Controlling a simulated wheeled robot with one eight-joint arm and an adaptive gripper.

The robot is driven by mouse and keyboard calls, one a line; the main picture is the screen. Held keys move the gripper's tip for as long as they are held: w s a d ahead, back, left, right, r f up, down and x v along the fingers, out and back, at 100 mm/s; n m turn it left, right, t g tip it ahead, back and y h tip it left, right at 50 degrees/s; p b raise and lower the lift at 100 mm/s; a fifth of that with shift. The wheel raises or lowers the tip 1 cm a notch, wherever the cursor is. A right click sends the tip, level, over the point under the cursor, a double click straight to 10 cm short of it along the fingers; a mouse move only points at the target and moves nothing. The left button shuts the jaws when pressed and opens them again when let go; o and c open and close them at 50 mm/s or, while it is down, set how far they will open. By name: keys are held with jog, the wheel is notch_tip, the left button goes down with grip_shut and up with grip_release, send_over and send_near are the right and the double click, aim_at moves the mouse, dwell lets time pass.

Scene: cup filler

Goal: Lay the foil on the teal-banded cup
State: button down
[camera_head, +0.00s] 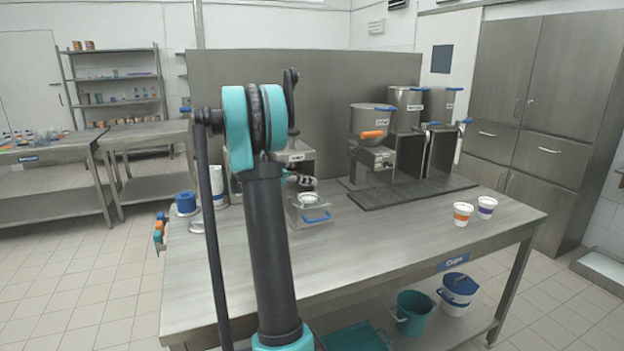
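My gripper (304,183) is small and dark, partly behind my own arm. It is just above a metal fixture (310,214) with a blue handle on the steel table. A pale round top (309,198) shows in this fixture, right under the gripper. I cannot tell whether it is a cup or a foil, and no teal band shows there. Whether my fingers are open or hold a foil is too small to tell. Two white cups stand at the table's right, one with an orange band (462,214) and one with a purple band (486,207).
Metal dispensers (372,118) stand at the back of the table (385,237) beside a dark drip grate (410,193). A blue round item (186,202) is at the left end. The table's front middle is clear. Buckets (413,312) sit on the lower shelf.

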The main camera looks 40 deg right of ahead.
aim_at(308, 204)
jog(key=shift+f, duration=2.85)
jog(key=shift+a+f, duration=0.15)
jog(key=shift+a, duration=0.05)
jog(key=c, duration=2.2)
grip_release()
jog(key=o, duration=0.6)
jog(key=shift+c, duration=0.2)
jog(key=v, duration=1.2)
